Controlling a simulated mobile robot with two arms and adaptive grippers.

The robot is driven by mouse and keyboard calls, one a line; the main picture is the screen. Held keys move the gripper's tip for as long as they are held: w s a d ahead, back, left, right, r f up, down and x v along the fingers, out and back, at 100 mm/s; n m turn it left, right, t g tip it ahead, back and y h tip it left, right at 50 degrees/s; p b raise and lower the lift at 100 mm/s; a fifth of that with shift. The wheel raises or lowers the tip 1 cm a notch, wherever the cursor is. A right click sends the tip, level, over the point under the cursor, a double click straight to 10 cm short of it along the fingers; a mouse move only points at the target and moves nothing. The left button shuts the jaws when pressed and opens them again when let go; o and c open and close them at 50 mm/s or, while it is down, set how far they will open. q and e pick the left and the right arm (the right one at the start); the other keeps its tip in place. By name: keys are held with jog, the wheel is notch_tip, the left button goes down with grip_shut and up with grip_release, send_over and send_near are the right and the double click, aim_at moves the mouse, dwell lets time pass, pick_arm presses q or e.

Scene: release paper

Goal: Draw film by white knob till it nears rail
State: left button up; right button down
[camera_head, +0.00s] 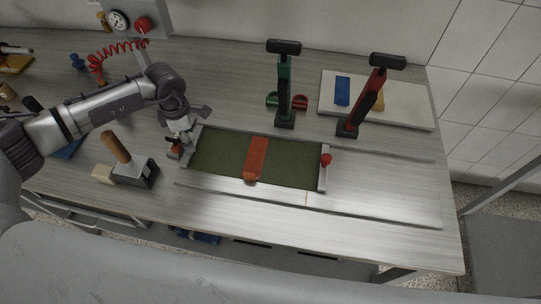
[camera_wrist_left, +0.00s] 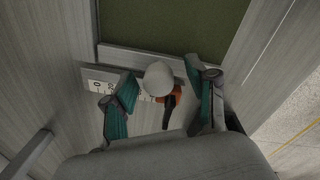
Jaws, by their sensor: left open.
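The dark olive film (camera_head: 215,153) lies flat on the bench inside a pale frame, and its near edge also shows in the left wrist view (camera_wrist_left: 170,22). The white knob (camera_wrist_left: 158,78) is round and stands by the pale bar (camera_wrist_left: 145,61) at the film's edge. My left gripper (camera_wrist_left: 162,82) is open, with one finger on each side of the knob; I see no clear contact. In the head view my left gripper (camera_head: 187,135) is at the film's left end, and I cannot make out the white knob there. A silver rail (camera_head: 323,172) with a red knob (camera_head: 326,159) closes the film's right end.
A red-orange strip (camera_head: 256,157) crosses the film. A green clamp (camera_head: 285,90) and a red clamp (camera_head: 366,100) stand behind it. A wooden-handled block (camera_head: 135,168) stands left of the frame. Bare bench lies to the right.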

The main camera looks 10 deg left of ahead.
pick_arm(q)
notch_tip(320, 180, up, 12)
jog(key=shift+s+d, duration=0.15)
jog(key=shift+s, duration=0.15)
